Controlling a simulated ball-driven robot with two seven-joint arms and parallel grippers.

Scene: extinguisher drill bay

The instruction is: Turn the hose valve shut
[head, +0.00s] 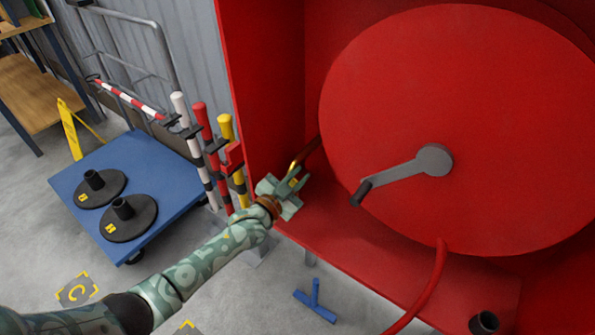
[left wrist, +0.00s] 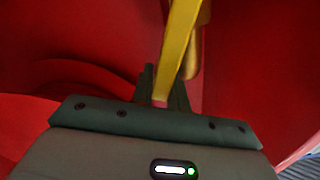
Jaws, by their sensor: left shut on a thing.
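The hose valve (head: 296,165) shows as a small brass piece at the left inner side of the red cabinet, partly hidden by my left gripper. In the left wrist view its yellow lever (left wrist: 181,40) runs down between my fingers, with the brass body (left wrist: 198,52) just behind it. My left gripper (head: 292,184) is shut on the yellow lever; it also shows in the left wrist view (left wrist: 164,92). The exact angle of the lever against the pipe is hard to tell. My right gripper is in neither view.
A large red hose reel (head: 480,110) with a grey crank (head: 400,172) fills the cabinet (head: 265,60). A red hose (head: 432,285) hangs from it. Striped posts (head: 205,135) stand just left. A blue cart (head: 150,165) carries black bases. Floor near the blue stand (head: 315,302) is mostly clear.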

